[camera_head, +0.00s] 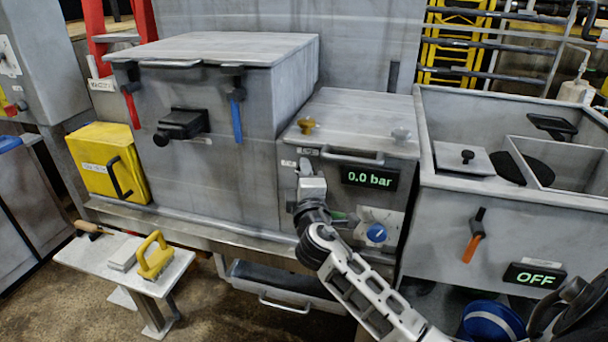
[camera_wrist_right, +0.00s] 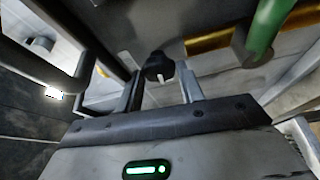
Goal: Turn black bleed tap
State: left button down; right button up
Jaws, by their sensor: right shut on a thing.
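The black bleed tap (camera_wrist_right: 158,66) is a small black knob with a pale mark on its front, on the grey cabinet face in the right wrist view. My right gripper (camera_wrist_right: 162,88) has one finger on each side of it and is shut on it. In the head view my right gripper (camera_head: 306,172) is at the left front of the low cabinet, left of the 0.0 bar display (camera_head: 370,177), and hides the tap. My left gripper is not in view.
A green handle (camera_wrist_right: 265,30) is close by at upper right in the wrist view, beside a brass-coloured bar (camera_wrist_right: 208,42). A bar handle (camera_head: 352,157) and a blue knob (camera_head: 376,233) are on the same cabinet front. A bench (camera_head: 180,262) stands at lower left.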

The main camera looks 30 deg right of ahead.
jog(key=shift+f, duration=0.1)
jog(key=o, duration=1)
pick_arm(q)
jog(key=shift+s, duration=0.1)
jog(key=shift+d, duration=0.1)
jog(key=b, duration=0.1)
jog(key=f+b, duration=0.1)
jog(key=b, duration=0.1)
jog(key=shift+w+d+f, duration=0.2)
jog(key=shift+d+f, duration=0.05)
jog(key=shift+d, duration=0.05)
pick_arm(e)
jog(key=v, duration=1.6)
